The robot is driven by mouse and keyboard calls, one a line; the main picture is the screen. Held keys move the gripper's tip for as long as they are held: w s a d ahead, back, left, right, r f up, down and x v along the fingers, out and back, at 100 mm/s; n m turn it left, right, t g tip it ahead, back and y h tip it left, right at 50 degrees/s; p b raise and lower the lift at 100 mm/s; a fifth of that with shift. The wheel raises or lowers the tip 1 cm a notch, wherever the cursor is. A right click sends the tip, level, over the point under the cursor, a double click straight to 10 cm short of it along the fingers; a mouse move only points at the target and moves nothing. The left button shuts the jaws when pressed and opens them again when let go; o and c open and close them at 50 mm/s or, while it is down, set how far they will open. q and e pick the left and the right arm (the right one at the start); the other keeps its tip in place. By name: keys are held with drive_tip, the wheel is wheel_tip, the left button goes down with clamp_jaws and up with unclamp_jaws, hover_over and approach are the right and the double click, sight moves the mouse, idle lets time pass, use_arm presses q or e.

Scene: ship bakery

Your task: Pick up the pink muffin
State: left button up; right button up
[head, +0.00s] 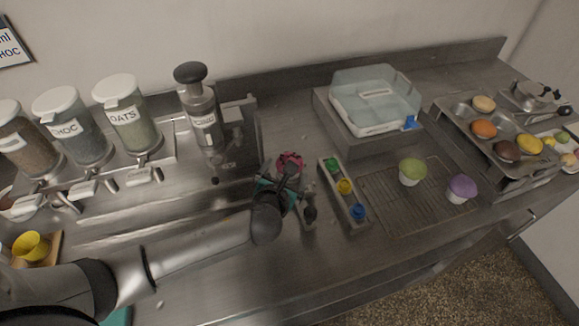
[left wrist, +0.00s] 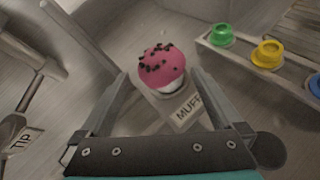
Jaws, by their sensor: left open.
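The pink muffin (left wrist: 163,66) has dark bits on top and a pale base. It stands upright on a small plate or stand with a label that begins "MUFF" (left wrist: 187,108). In the head view the pink muffin (head: 290,160) shows just beyond my left gripper (head: 284,174), which partly hides it. In the left wrist view my left gripper (left wrist: 165,85) is open, with one finger on each side of the muffin's near part. I cannot tell whether either finger touches it. My right gripper is not in view.
A rack with green, yellow and blue pieces (head: 343,187) stands just right of the gripper. Green (head: 412,171) and purple (head: 461,188) muffins sit on a grate (head: 390,205). A dispenser (head: 205,120) stands behind left. A clear box (head: 375,95) stands behind right.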

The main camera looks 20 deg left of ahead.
sight(282, 159)
use_arm(q)
drive_tip(key=shift+b+x, duration=0.35)
drive_tip(key=shift+x, duration=1.45)
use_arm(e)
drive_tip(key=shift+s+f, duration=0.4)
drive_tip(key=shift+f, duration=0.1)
use_arm(q)
drive_tip(key=c, duration=0.8)
